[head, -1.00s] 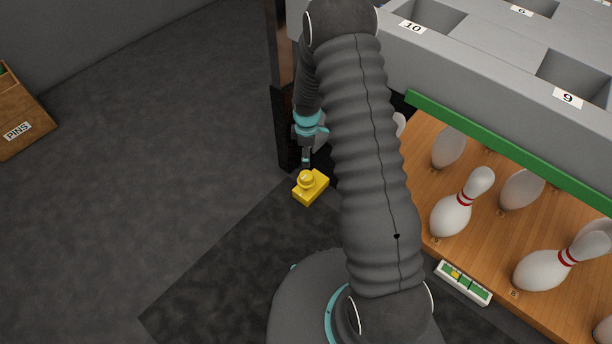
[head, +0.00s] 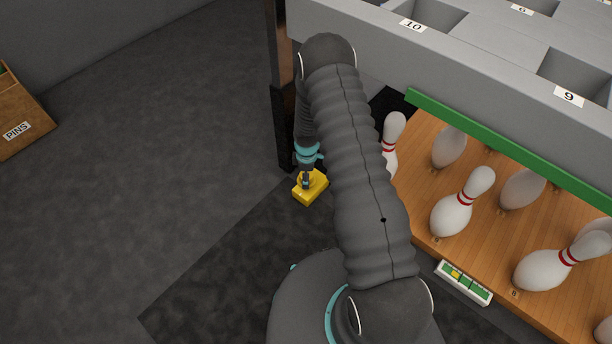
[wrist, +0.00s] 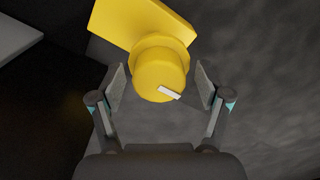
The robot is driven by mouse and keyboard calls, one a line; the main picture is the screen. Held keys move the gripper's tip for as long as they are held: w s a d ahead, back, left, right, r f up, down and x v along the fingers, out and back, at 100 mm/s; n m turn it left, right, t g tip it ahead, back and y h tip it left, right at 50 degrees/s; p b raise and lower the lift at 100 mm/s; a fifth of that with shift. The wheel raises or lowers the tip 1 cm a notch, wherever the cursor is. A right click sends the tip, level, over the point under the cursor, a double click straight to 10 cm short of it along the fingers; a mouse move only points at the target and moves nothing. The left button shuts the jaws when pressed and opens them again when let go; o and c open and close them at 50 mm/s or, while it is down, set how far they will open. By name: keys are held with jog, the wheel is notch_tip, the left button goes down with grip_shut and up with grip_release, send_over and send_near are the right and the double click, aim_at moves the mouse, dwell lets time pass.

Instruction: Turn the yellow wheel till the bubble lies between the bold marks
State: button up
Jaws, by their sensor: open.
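The yellow wheel (wrist: 160,72) is a round knob with a white pointer stripe, on a yellow block (wrist: 122,18). In the head view the block (head: 313,190) sits on the floor by a dark post, and my gripper (head: 305,184) hides most of the wheel. In the wrist view my gripper (wrist: 160,92) is open, one finger on each side of the wheel, with small gaps showing. The level (head: 464,282) is a white-framed strip with a green window at the lane's near edge. Its yellowish bubble (head: 455,274) lies left of the dark marks near the middle.
White pins (head: 452,214) stand on the wooden lane (head: 480,250) at the right, under a grey rack (head: 470,60) with numbered pockets. A dark post (head: 284,125) stands just behind the block. A wooden PINS box (head: 20,115) is far left. The floor at left is clear.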

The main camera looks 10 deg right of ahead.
jog(key=c, duration=1.2)
jog(key=shift+o, duration=0.3)
jog(key=shift+a, duration=0.1)
jog(key=shift+f+m+b, duration=0.15)
jog(key=shift+m+b, duration=0.25)
